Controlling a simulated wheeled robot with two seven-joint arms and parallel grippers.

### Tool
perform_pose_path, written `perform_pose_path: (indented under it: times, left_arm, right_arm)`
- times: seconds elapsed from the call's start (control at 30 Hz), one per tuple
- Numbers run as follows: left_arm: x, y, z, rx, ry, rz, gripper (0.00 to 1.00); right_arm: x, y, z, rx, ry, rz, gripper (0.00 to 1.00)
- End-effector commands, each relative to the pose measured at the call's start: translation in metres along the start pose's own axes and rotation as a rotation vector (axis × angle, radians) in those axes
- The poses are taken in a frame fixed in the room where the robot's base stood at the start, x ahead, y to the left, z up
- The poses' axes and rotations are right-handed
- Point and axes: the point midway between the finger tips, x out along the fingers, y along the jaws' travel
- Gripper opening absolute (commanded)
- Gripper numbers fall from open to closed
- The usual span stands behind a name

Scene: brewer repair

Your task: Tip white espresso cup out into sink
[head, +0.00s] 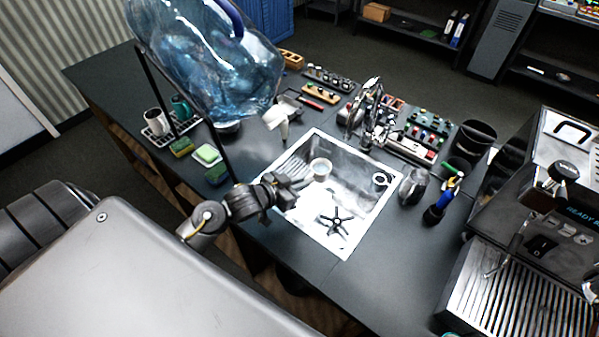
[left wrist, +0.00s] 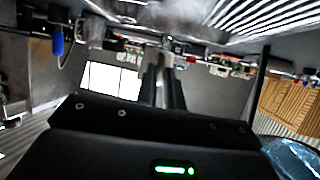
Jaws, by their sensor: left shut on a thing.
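My left gripper (head: 304,180) reaches in from the left over the sink and is shut on a small white cup (head: 320,168). The cup's round rim faces up toward the head camera, with a brownish tint inside; its exact tilt is hard to tell. It is over the sink (head: 345,250), near the left part of the basin. My right gripper is in neither view.
A faucet (head: 367,110) rises behind the basin. The espresso machine (head: 545,215) is at the right. A dark glass jar (head: 412,187) and sponges (head: 181,147) flank the sink.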

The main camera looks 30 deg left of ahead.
Motion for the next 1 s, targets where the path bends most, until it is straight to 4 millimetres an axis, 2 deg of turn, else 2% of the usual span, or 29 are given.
perform_pose_path:
  times: [0.17,0.33,0.47,0.57,0.6,1.0]
  left_arm:
    - [-0.001,-0.004,0.002,-0.006,0.003,-0.001,0.00]
    - [-0.003,-0.008,-0.001,-0.089,0.022,0.033,0.00]
    - [-0.005,-0.014,-0.003,-0.241,0.055,0.095,0.00]
    - [-0.007,-0.020,-0.005,-0.412,0.091,0.166,0.00]
    - [-0.005,-0.020,0.000,-0.488,0.104,0.196,0.00]
    - [0.000,-0.025,0.015,-0.771,0.169,0.317,0.00]
  right_arm:
    - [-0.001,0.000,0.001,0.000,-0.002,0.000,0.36]
    - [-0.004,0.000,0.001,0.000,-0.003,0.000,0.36]
    - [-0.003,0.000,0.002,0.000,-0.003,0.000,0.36]
    - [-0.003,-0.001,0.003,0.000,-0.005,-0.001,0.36]
    - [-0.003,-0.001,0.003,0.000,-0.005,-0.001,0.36]
    - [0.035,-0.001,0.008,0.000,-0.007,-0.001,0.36]
